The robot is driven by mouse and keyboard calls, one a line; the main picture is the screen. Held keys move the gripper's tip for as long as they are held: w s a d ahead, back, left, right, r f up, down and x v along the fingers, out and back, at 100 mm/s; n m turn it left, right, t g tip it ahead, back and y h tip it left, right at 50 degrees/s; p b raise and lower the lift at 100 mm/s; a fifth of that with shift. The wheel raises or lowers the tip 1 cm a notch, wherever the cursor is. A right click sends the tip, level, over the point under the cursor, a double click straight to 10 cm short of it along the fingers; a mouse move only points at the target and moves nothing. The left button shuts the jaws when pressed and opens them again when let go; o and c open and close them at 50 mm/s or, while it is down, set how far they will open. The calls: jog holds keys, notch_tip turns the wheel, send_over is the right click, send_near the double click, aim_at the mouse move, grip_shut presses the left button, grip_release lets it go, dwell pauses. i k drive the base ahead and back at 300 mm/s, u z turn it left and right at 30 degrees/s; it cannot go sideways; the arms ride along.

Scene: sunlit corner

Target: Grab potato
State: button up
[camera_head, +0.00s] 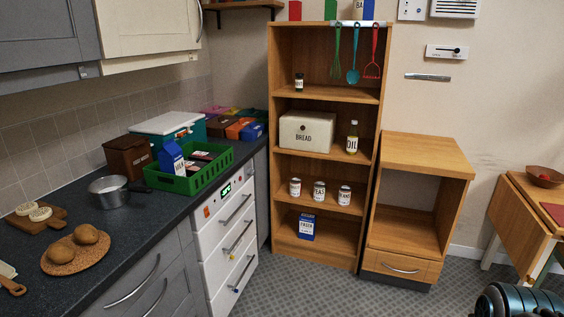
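Two brown, rounded potatoes sit on a round cork mat (78,264) on the dark counter at the lower left. One potato (61,251) is at the left of the mat, the other potato (86,234) is a little further back and right. They look close together, and nothing covers them. My gripper is not in view. A dark, shiny rounded part at the lower right corner looks like a piece of my arm, far to the right of the potatoes.
A metal saucepan (109,191) stands behind the potatoes, and a wooden board (36,218) with round pale pieces lies to their left. A green crate (196,181) with a milk carton (172,158) is further back. Clear counter lies right of the mat. Open floor (330,292) lies before the shelf (371,190).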

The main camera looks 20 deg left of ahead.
aim_at(59, 253)
jog(key=u, duration=0.35)
jog(key=i, duration=1.6)
jog(key=u, duration=1.55)
jog(key=i, duration=1)
jog(key=u, duration=1.05)
jog(key=i, duration=0.4)
jog(key=u, duration=0.2)
